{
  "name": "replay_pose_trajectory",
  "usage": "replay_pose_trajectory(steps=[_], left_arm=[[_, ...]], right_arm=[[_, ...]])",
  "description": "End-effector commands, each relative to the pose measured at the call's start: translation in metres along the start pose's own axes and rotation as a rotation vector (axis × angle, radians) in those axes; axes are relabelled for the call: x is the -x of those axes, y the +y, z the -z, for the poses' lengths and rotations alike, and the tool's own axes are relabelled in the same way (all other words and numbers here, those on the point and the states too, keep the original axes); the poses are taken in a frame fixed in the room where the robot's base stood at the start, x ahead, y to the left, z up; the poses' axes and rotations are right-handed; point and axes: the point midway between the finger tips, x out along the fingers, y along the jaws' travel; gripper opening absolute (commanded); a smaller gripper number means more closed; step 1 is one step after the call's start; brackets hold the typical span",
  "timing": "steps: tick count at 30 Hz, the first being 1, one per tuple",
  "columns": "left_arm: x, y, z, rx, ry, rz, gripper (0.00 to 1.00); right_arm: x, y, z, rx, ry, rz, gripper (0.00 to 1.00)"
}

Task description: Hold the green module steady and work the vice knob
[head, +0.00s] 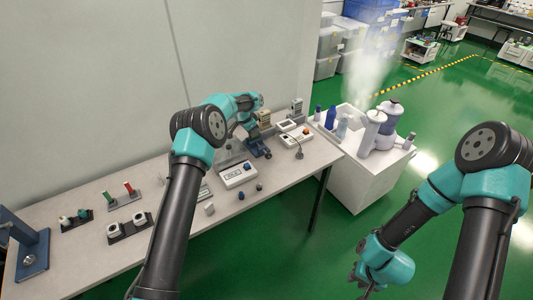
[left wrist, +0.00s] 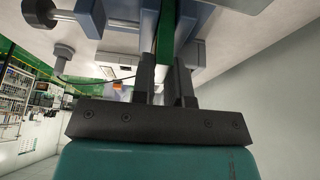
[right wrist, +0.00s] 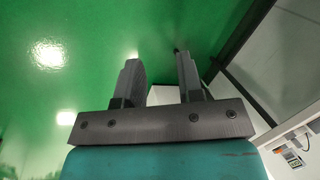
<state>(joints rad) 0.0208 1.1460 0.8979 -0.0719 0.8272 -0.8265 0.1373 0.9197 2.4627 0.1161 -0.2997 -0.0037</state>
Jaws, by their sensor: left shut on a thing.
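The green module (left wrist: 165,32) shows in the left wrist view as a narrow upright strip between grey-blue vice parts. My left gripper (left wrist: 163,72) is shut on it, with one finger on each side. In the head view my left gripper (head: 246,132) is at the blue vice (head: 259,148) on the table, and the arm hides most of the module. A small dark knob (head: 268,155) seems to show at the vice's front end. My right gripper (head: 362,283) is open and empty, low over the green floor, well away from the vice; its fingers (right wrist: 160,75) are apart in the right wrist view.
White testers (head: 238,174) and (head: 296,137) flank the vice on the table (head: 90,270). Loose small blocks lie near the front edge. A white cabinet (head: 365,180) with bottles stands at the right. The floor before the table is clear.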

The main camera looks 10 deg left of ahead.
Motion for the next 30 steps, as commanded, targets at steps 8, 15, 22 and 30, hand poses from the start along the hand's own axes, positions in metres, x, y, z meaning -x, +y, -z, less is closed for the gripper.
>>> replay_pose_trajectory(steps=[8, 15, 22, 30], left_arm=[[0.000, 0.000, 0.000, 0.000, 0.000, 0.000, 0.00], [0.000, 0.000, 0.000, 0.000, 0.000, 0.000, 0.00], [0.000, 0.000, 0.000, 0.000, 0.000, 0.000, 0.00], [0.000, 0.000, 0.000, 0.000, 0.000, 0.000, 0.00]], right_arm=[[-0.009, -0.013, 0.005, -0.262, -0.043, -0.049, 0.58], [-0.016, -0.042, 0.010, -0.514, -0.086, -0.041, 0.58], [-0.025, -0.084, 0.019, -0.755, -0.130, 0.014, 0.58], [-0.032, -0.148, 0.042, -1.030, -0.182, 0.137, 0.58]])
